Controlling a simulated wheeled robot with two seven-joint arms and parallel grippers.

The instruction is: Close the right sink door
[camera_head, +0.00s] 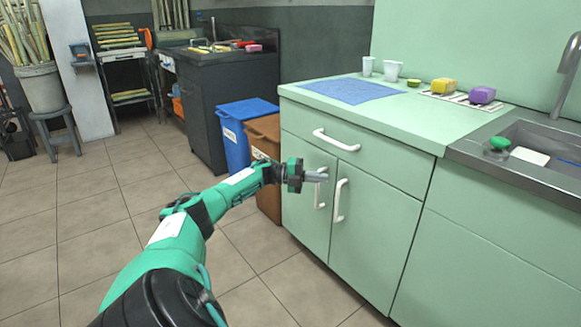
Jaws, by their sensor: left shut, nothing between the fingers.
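My left gripper (318,175) is shut and empty, in front of the light green cabinet, close to the white handle (320,192) of its left door (303,172). I cannot tell whether it touches that handle. To the right of it is another green door (378,222) with a white handle (340,200). Both doors look flush with the cabinet front. The metal sink (535,135) is at the right edge, with a green front (480,275) below it, cut off by the frame. No handle or open door shows there. My right gripper is out of view.
A drawer (365,160) with a white handle sits above the two doors. Brown (268,200) and blue (235,150) bins stand left of the cabinet. Cups, a blue cloth (350,91) and sponges lie on the counter. The tiled floor (90,230) at left is clear.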

